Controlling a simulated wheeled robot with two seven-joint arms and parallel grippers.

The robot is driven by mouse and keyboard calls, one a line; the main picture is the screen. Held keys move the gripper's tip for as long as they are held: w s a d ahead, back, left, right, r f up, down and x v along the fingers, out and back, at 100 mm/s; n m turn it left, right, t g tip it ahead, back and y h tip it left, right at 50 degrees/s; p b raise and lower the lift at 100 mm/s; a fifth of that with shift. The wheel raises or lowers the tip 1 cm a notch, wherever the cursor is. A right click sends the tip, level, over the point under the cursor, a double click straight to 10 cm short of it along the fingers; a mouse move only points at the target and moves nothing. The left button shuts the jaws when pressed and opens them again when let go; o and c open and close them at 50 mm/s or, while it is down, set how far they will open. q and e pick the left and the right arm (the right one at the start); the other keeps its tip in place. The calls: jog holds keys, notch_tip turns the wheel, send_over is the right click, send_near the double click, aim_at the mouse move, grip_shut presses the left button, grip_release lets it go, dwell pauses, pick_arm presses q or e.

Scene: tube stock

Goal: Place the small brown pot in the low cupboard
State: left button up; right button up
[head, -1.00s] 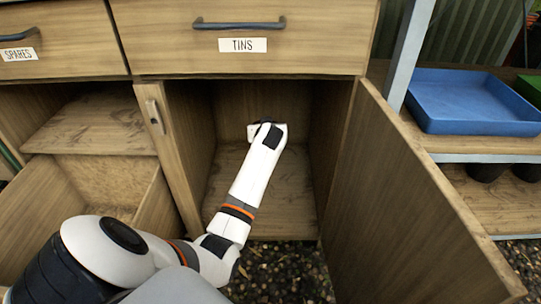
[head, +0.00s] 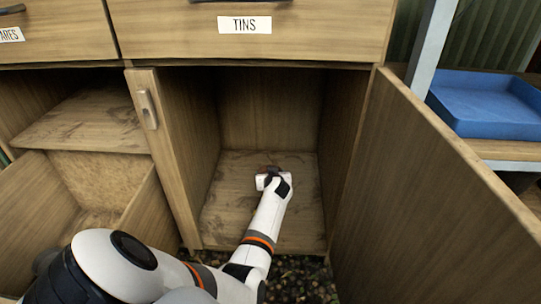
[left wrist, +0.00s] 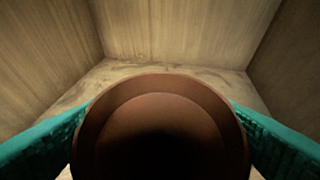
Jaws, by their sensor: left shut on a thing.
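The low cupboard (head: 226,200) under the TINS drawer stands open, its door (head: 420,190) swung out to the right. My left arm reaches into it, with my left gripper (head: 269,172) above the cupboard floor. In the left wrist view, the small brown pot (left wrist: 160,84) sits between the two teal fingers, one on each side, and the gripper is shut on it. The pot's round rim and dark inside face the camera. I cannot tell whether its base touches the floor. In the head view the gripper mostly hides the pot. My right gripper is not in view.
The cupboard's side walls and back wall (head: 270,110) are close around the arm; its floor looks bare. An open compartment with a shelf (head: 85,125) is at left. A blue tray (head: 490,105) lies on a rack at right, beyond the door. Dark gravel lies below.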

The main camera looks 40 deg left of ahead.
pick_arm(q)
notch_tip(320, 180, down, 4)
jog(key=b, duration=0.2)
jog(key=shift+b, duration=0.3)
jog(key=shift+r, duration=0.2)
jog(key=shift+f, duration=0.3)
jog(key=o, duration=1)
jog(key=shift+r, duration=0.1)
